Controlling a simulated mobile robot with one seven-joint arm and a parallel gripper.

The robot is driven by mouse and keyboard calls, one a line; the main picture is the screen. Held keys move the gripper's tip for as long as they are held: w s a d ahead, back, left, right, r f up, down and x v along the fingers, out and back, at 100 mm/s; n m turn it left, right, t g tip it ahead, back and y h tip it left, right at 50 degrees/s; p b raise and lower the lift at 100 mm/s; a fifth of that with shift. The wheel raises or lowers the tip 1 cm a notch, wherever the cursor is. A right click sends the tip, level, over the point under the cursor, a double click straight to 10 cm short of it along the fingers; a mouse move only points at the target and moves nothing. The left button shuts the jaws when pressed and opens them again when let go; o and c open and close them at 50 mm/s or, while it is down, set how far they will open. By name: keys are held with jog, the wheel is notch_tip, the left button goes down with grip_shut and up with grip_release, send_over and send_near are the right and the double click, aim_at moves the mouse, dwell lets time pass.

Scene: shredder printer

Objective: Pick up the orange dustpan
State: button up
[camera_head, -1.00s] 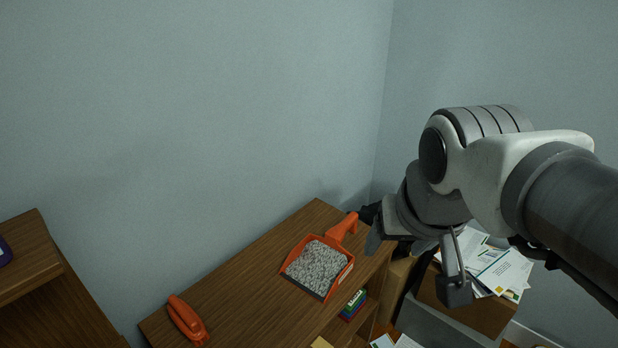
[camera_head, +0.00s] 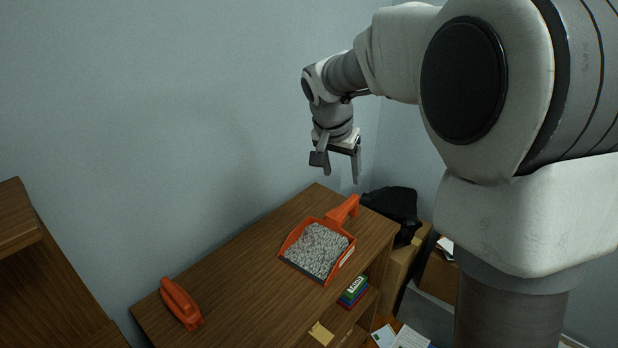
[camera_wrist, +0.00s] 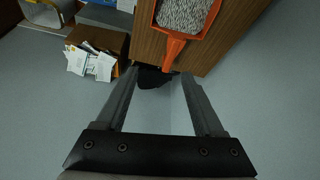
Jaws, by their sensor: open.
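The orange dustpan (camera_head: 317,249) lies on top of the wooden shelf unit, filled with grey speckled material. Its handle (camera_head: 344,209) points toward the far right end of the shelf top. In the wrist view the dustpan (camera_wrist: 184,34) is at the top centre, its handle pointing down between the fingers. My gripper (camera_head: 338,172) is open and empty, pointing down above the far end of the shelf, apart from the handle. In the wrist view my gripper (camera_wrist: 165,80) shows its two fingers spread on either side of the handle's line.
The wooden shelf unit (camera_head: 240,270) stands against the wall. An orange handled object (camera_head: 181,303) lies at its near left end. A black bag (camera_head: 394,208) and boxes with papers (camera_wrist: 95,60) stand beyond the right end. Books (camera_head: 353,291) sit on a lower shelf.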

jog(key=m+b, duration=0.2)
send_near(338, 212)
jog(key=x, duration=0.4)
jog(key=b+x, duration=0.1)
jog(key=x, duration=0.1)
jog(key=shift+s+a+f, duration=0.15)
jog(key=shift+a, duration=0.25)
jog(key=shift+d+b+x, duration=0.2)
jog(key=shift+b+x, duration=0.05)
jog(key=shift+x, duration=1.3)
jog(key=shift+d+b+x, duration=0.2)
jog(key=shift+d+x, duration=0.05)
jog(key=shift+x, duration=1.3)
jog(key=shift+r, duration=0.2)
jog(key=shift+h, duration=0.3)
grip_shut()
